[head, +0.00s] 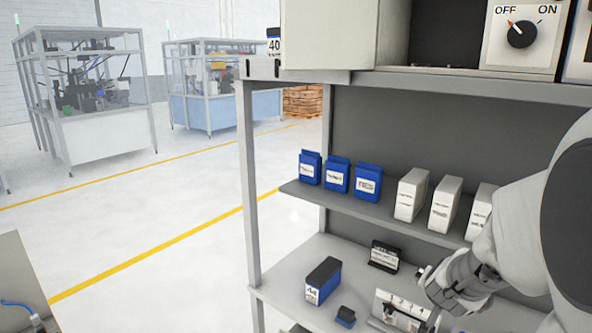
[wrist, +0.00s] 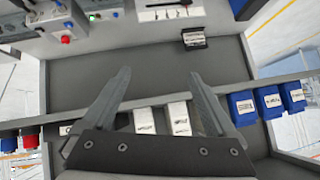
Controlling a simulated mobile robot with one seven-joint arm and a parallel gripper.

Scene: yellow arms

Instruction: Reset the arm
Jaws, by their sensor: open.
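My gripper (head: 430,283) is at the lower right in the head view, in front of the shelf unit and just above its lower surface. In the wrist view my gripper (wrist: 162,80) shows two long grey fingers spread wide apart, with nothing between the tips. The white boxes (wrist: 178,118) on the middle shelf show beyond the gripper base, between the fingers. My arm comes in from the right edge of the head view and hides part of the shelf.
Blue boxes (head: 337,175) and white boxes (head: 411,194) stand on the middle shelf. A dark blue box (head: 323,281), a black label holder (head: 384,256) and a white panel (head: 400,309) are on the lower surface. A rotary switch (head: 521,34) is above. Open floor lies left.

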